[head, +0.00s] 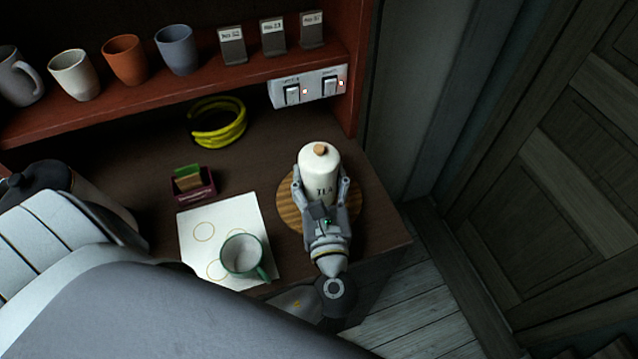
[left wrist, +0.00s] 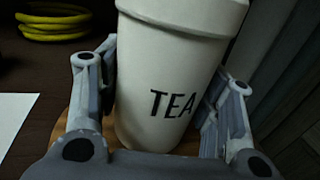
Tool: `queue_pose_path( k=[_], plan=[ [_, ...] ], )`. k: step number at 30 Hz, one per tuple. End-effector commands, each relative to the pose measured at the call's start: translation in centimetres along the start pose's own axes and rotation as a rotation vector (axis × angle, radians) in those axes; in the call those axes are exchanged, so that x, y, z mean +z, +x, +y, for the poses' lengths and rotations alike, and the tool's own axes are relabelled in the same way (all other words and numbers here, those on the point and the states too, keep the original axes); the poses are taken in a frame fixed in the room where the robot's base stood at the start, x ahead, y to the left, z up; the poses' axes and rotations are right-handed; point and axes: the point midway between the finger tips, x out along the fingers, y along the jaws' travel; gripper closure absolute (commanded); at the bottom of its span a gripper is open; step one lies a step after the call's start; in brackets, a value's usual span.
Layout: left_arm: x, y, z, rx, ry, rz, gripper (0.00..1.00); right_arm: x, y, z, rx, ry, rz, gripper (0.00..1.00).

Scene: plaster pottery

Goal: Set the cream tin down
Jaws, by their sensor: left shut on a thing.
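The cream tin (head: 320,171), marked TEA and with a wooden knob on its lid, stands upright over a round striped wooden board (head: 287,208) near the right end of the counter. In the left wrist view the tin (left wrist: 170,75) fills the middle, with the board partly visible below. My left gripper (head: 322,192) is shut on the tin, one finger on each side; its fingers also show in the left wrist view (left wrist: 160,105). Whether the tin's base touches the board is hidden. My right gripper is not in view.
Left of the board are a white sheet (head: 192,222) with ring marks, a green-rimmed mug (head: 243,257) and a small dark red card holder (head: 200,192). A yellow coil (head: 219,140) lies behind. A shelf (head: 190,88) with cups and a switch panel (head: 309,86) is at the back.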

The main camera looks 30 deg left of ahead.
Motion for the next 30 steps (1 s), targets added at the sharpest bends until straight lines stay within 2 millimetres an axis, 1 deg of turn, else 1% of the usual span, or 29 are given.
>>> queue_pose_path(
  k=[5,9,10,15,23,26,28,30],
  plan=[
    [0.2,0.0,0.0,0.000,-0.001,-0.002,0.66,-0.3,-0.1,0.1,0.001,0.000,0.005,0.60],
    [-0.1,0.0,0.0,0.000,0.000,-0.001,0.66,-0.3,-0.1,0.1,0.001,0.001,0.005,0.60],
    [-0.2,0.0,0.0,0.000,0.000,-0.001,0.39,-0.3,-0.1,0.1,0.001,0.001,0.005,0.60],
    [-0.1,0.0,0.0,0.000,0.000,-0.001,0.19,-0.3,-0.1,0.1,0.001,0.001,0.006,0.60],
    [-0.1,0.0,0.0,0.000,0.000,-0.001,0.19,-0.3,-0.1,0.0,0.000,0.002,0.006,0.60],
    [0.1,0.0,0.0,0.000,-0.001,-0.001,0.19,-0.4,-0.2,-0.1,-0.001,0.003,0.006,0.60],
    [0.0,-0.6,0.0,-0.001,0.000,0.001,0.19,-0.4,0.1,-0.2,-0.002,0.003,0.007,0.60],
    [-0.2,-1.5,-0.1,-0.002,-0.001,0.003,0.19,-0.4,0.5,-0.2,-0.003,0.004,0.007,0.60]
  ],
)
